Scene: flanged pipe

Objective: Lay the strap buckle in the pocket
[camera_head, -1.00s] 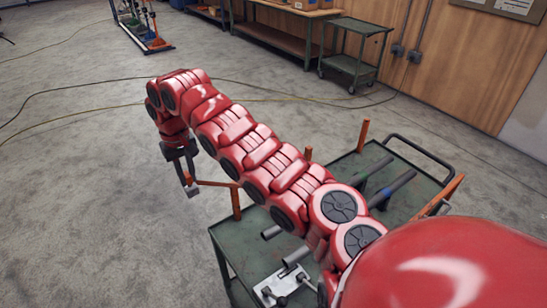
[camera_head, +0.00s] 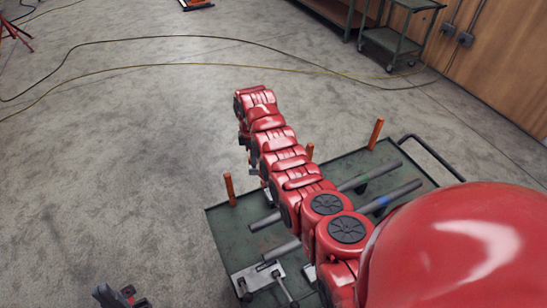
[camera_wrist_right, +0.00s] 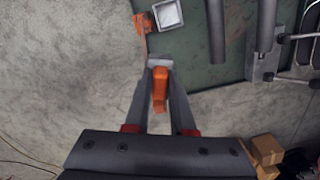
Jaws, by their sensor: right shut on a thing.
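My right gripper (camera_wrist_right: 160,68) is shut on an orange piece (camera_wrist_right: 161,92), which shows between its fingers in the right wrist view. I cannot make out a buckle shape on it. The gripper is near the cart's edge, over or beside the floor. A pale square open-topped pocket (camera_wrist_right: 168,14) lies on the green cart top just beyond the fingertips, apart from the held piece. In the head view my right arm covers most of the right gripper and I cannot pick out the pocket. My left gripper (camera_head: 120,297) is partly in view at the bottom left; its jaws are unclear.
The green cart (camera_head: 228,222) carries grey pipes (camera_head: 390,196), a metal clamp plate (camera_head: 258,278) and upright orange posts (camera_head: 229,190). One orange post (camera_wrist_right: 140,24) stands close beside the pocket. Cables lie on the open floor behind.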

